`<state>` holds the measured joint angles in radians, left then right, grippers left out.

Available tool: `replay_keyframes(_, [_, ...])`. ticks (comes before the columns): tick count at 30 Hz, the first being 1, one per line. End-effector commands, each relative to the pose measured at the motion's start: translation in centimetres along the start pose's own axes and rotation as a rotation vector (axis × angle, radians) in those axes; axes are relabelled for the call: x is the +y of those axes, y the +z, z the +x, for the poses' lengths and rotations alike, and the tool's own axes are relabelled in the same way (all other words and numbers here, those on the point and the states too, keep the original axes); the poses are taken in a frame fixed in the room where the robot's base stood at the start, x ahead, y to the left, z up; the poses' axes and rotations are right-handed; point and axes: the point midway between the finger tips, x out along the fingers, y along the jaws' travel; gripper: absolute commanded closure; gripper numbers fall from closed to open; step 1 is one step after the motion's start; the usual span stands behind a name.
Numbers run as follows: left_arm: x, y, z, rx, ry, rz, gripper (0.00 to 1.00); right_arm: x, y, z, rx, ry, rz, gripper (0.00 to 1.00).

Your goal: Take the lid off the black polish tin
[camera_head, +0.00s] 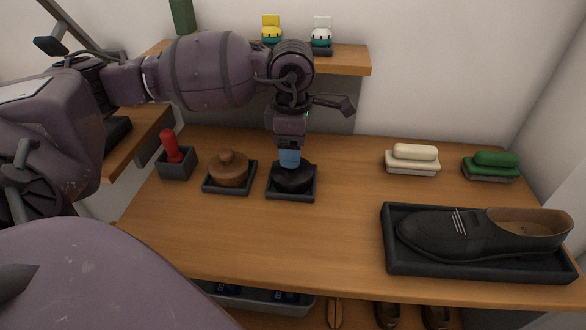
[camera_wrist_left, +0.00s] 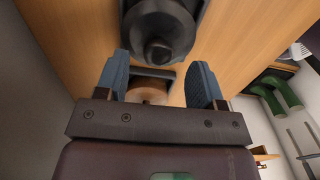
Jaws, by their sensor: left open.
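The black polish tin (camera_head: 293,180) stands in a small dark square tray (camera_head: 291,196) in the middle of the bench. Its round lid with a central knob (camera_wrist_left: 157,50) shows in the left wrist view and appears to sit on the tin. My left gripper (camera_head: 289,163) points down just above the tin and hides part of its top. In the left wrist view, the blue fingers of this gripper (camera_wrist_left: 161,62) are apart, with nothing between them; the lid lies just beyond the fingertips. I cannot tell whether they touch it. My right gripper is not in view.
A brown tin with a knobbed lid (camera_head: 228,170) stands in its own tray to the left, near a red-handled item (camera_head: 171,147) in a box. A cream brush (camera_head: 413,158) and green brush (camera_head: 491,165) lie right. A black shoe (camera_head: 470,235) fills a tray front right. The front middle is clear.

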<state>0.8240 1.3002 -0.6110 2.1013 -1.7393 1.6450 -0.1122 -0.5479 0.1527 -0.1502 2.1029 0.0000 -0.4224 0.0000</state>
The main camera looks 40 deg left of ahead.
Motion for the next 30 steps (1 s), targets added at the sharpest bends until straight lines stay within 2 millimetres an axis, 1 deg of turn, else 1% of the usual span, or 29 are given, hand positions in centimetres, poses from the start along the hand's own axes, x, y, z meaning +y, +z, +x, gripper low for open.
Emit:
replay_keyframes(1, [0.0, 0.0, 1.0, 0.003, -0.006, -0.001, 0.38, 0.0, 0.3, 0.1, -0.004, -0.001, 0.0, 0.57])
replay_keyframes(6, [0.1, 0.0, 3.2, 0.002, -0.004, 0.0, 0.38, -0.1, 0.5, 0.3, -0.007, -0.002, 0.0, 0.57])
replay_keyframes(9, [0.1, 0.0, 3.6, 0.0, -0.003, 0.0, 0.38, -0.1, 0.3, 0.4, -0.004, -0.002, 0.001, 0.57])
replay_keyframes(14, [0.1, 0.0, 3.5, 0.0, -0.001, 0.0, 0.38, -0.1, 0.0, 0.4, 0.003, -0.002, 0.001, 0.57])
replay_keyframes(15, [0.1, 0.0, 3.5, 0.0, -0.001, 0.0, 0.41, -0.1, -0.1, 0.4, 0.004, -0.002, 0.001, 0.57])
replay_keyframes(17, [0.1, 0.0, 3.5, 0.0, -0.001, 0.0, 0.5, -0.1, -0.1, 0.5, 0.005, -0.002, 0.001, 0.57])
replay_keyframes(24, [0.1, 0.0, 3.5, 0.0, -0.001, 0.0, 0.87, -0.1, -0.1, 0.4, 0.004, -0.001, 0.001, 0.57])
replay_keyframes(25, [0.1, 0.0, 3.5, 0.0, -0.001, 0.0, 0.91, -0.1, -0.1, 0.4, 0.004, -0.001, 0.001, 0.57])
replay_keyframes(30, [0.1, 0.0, 3.5, 0.0, -0.001, 0.0, 0.91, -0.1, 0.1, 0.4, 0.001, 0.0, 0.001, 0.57])
